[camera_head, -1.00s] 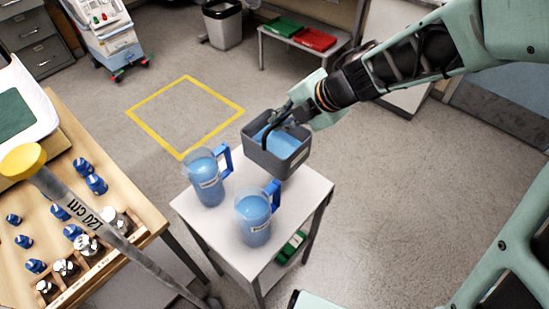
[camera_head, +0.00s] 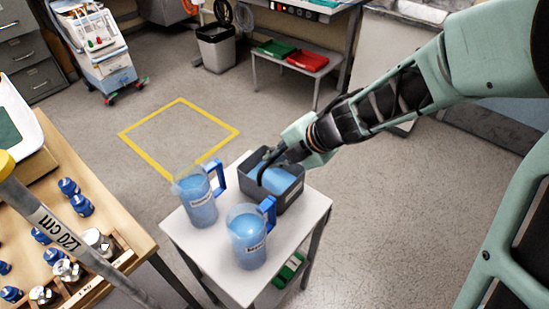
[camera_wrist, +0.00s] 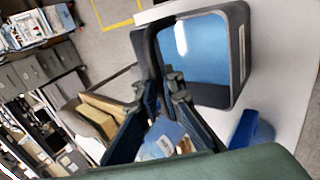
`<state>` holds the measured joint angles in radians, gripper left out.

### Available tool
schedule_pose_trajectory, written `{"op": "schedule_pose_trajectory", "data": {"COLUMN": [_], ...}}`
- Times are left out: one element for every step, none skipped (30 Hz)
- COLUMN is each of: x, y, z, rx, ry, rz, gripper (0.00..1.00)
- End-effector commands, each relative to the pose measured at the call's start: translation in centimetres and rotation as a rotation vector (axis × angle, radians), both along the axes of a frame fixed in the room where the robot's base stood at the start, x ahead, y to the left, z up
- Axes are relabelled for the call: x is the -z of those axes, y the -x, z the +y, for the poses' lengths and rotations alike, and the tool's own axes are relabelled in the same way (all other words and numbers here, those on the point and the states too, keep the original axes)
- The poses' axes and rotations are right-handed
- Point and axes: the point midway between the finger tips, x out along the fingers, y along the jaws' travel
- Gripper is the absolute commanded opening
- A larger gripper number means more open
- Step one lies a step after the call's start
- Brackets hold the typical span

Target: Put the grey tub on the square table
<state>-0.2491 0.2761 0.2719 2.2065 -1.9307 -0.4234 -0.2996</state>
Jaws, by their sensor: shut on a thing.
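The grey tub (camera_head: 291,194), with blue liquid inside, is at the back right part of the white square table (camera_head: 291,238). It appears low at the tabletop; I cannot tell whether its base touches. Two clear jugs of blue liquid with blue handles, one at the left (camera_head: 197,200) and one in front (camera_head: 247,240), stand on the same table close to the tub.
A wooden bench (camera_head: 130,236) with blue-capped bottles and a grey pole (camera_head: 75,245) are at the left. A yellow floor square (camera_head: 180,103) lies behind the table. A low bench with green and red trays (camera_head: 308,60) stands at the back. The table's right front corner is clear.

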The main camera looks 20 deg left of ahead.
Motion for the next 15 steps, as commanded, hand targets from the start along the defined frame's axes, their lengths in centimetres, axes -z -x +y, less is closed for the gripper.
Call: {"op": "schedule_pose_trajectory", "data": {"x": [-0.03,0.07,0.29,0.22,0.21,0.21,0.21,0.2,0.2,0.2,0.19,0.19,0.19,0.19,0.16], "y": [-0.07,-0.06,0.01,0.01,0.01,0.01,0.01,0.01,0.01,0.01,0.01,0.0,0.0,0.0,0.0], "z": [0.07,0.07,-0.01,0.0,0.0,0.0,0.0,0.01,0.01,0.01,0.0,0.0,0.0,0.0,0.0], "rx": [0.0,0.001,0.0,0.0,0.0,0.0,0.0,0.0,0.0,0.0,0.0,0.0,0.0,0.0,0.0], "ry": [-0.002,-0.002,0.0,0.0,0.0,0.0,0.0,0.0,0.0,0.0,0.0,0.0,0.0,0.0,0.0], "rz": [-0.002,-0.001,0.0,0.0,0.0,0.0,0.0,0.0,0.0,0.0,0.0,0.0,0.0,0.0,0.0], "gripper": [0.0,0.0,0.08,0.11,0.15,0.19,0.22,0.25,0.25,0.25,0.25,0.25,0.25,0.25,0.25]}}
